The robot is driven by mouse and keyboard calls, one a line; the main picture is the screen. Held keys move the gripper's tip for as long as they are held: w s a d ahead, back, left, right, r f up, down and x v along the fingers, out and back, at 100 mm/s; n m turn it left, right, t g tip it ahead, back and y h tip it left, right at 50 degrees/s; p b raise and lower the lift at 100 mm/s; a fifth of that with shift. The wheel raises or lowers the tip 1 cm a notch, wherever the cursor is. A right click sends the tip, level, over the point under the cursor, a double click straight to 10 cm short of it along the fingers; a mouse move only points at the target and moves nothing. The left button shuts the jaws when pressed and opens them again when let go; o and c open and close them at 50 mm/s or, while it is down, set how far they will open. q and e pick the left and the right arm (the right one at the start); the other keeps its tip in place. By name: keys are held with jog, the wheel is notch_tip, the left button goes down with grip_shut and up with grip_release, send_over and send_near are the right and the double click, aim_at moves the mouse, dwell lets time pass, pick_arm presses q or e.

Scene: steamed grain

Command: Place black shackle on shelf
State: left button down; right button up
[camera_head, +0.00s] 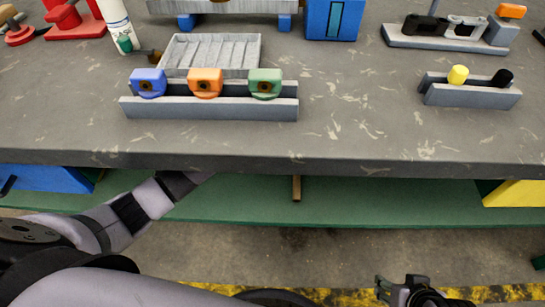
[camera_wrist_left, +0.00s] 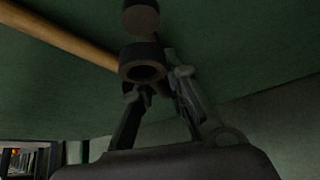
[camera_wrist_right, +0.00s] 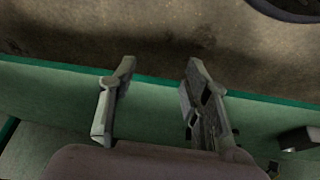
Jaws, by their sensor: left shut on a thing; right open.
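My left gripper (camera_wrist_left: 157,90) is shut on a dark ring-ended piece (camera_wrist_left: 143,62) in the left wrist view. It may be the black shackle, but its full shape does not show. The piece is close to the green lower shelf (camera_wrist_left: 250,50), and I cannot tell whether they touch. In the head view the left arm runs in under the tabletop edge, which hides its gripper. The green shelf (camera_head: 370,203) runs below the tabletop. My right gripper (camera_wrist_right: 160,75) is open and empty; in the head view it is low, in front of the bench.
The grey workbench (camera_head: 350,120) overhangs the shelf. A brown peg (camera_head: 297,188) stands at the shelf's front. On the bench are a rack (camera_head: 210,108) with blue, orange and green parts, and a rack (camera_head: 448,42) with black and silver parts. A yellow box (camera_head: 515,194) is at right.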

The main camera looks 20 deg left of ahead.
pick_arm(q)
notch_tip(320, 180, down, 2)
jog(key=shift+f+b, duration=0.2)
jog(key=shift+b, duration=0.1)
pick_arm(e)
jog(key=w+t, duration=0.1)
jog(key=w+a+r+t, duration=0.1)
jog(key=w, duration=0.3)
jog(key=shift+a+r+t+y, duration=0.25)
jog(key=shift+r+t+y, duration=0.05)
jog(key=shift+t, duration=0.1)
pick_arm(q)
jog(key=shift+f, duration=0.1)
jog(key=c, duration=2)
grip_release()
jog(key=shift+f, duration=0.15)
jog(key=shift+c, duration=0.2)
jog(key=o, duration=0.5)
jog(key=shift+c, duration=0.2)
